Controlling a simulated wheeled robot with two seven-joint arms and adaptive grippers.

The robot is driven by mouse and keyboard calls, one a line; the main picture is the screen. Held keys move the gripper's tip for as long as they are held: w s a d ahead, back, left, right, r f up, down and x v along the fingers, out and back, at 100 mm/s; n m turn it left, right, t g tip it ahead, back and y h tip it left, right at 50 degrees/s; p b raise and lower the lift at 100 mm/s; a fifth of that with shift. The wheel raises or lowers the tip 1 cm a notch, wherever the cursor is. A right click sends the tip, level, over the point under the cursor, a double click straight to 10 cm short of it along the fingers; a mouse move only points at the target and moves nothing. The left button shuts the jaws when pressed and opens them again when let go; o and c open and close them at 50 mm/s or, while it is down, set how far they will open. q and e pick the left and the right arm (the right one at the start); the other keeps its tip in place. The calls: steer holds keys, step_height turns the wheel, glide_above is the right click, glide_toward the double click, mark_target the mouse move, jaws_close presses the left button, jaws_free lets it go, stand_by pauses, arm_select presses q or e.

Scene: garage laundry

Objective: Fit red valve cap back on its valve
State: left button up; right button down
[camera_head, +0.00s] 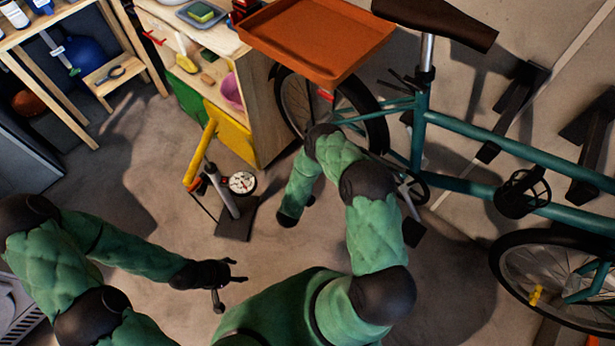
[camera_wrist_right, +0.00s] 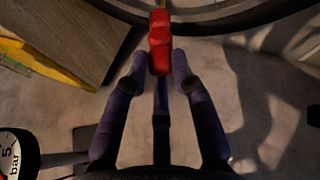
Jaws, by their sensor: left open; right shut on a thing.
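The red valve cap (camera_wrist_right: 159,58) is between the fingertips of my right gripper (camera_wrist_right: 161,78) in the right wrist view. The gripper is shut on it. The upper red part overlaps the dark tyre, and I cannot tell whether it touches. I cannot make out the valve. In the head view a small red piece (camera_head: 326,95) shows by the bike's wheel (camera_head: 378,128), below the orange tray; I cannot tell whether it is the cap. My right gripper is not clearly visible there. My left gripper (camera_head: 232,272) is open and empty above the floor.
A yellow floor pump with a gauge (camera_head: 242,183) stands left of my right arm. A wooden cabinet (camera_head: 256,95) with a yellow door is beside the wheel. The orange tray (camera_head: 318,72) overhangs the wheel. Another wheel (camera_head: 508,268) carries a yellow piece (camera_head: 536,295). Floor at left is clear.

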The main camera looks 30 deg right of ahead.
steer(key=w+d, duration=0.8)
steer(key=d, duration=0.1)
steer(key=shift+w, duration=0.2)
stand_by(0.6)
steer(key=shift+d, duration=0.1)
steer(key=shift+f, duration=1.2)
steer(key=shift+f, duration=0.25)
stand_by(0.3)
steer(key=c, duration=1)
jaws_free()
steer(key=shift+o, duration=0.2)
steer(key=shift+s, duration=0.1)
